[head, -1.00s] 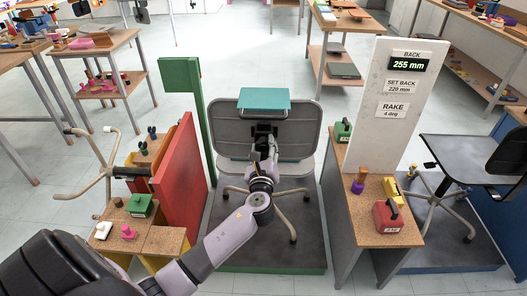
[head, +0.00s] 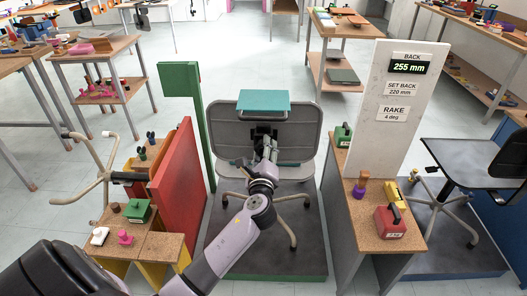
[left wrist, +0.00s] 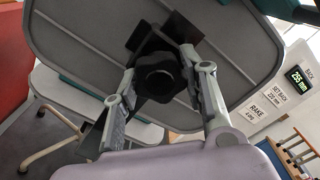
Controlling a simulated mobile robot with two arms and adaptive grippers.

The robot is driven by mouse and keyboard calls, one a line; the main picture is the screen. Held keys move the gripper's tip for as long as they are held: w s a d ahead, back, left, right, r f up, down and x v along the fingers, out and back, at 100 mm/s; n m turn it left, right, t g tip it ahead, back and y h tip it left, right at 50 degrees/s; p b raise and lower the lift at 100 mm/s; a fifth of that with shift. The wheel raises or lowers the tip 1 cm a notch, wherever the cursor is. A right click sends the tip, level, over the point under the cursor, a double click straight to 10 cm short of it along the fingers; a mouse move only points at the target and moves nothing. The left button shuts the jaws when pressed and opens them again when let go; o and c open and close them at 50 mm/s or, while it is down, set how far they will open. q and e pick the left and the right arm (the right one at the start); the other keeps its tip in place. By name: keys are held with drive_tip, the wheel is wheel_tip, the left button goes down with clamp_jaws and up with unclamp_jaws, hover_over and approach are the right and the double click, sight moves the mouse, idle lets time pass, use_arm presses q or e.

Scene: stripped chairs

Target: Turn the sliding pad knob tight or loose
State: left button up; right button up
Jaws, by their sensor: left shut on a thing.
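The black lobed knob (left wrist: 157,77) is on a dark bracket behind the grey chair back (left wrist: 75,60), which also shows in the head view (head: 225,140). My left gripper (left wrist: 160,68) has a finger on each side of the knob and is shut on it. In the head view my left gripper (head: 268,148) reaches up to the middle of the chair back and hides most of the knob. The display (head: 408,64) reads BACK 255 mm. Labels below read SET BACK 220 mm and RAKE 4 deg. My right gripper is not in view.
A teal pad (head: 263,101) sits on top of the chair back. A red panel (head: 178,180) and green post (head: 195,110) stand left. A white board (head: 392,130) and a wooden bench (head: 365,215) with a red weight (head: 390,221) stand right.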

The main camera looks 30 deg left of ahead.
use_arm(q)
drive_tip(key=o, duration=1.2)
drive_tip(key=shift+c, duration=0.2)
drive_tip(key=v, duration=1.2)
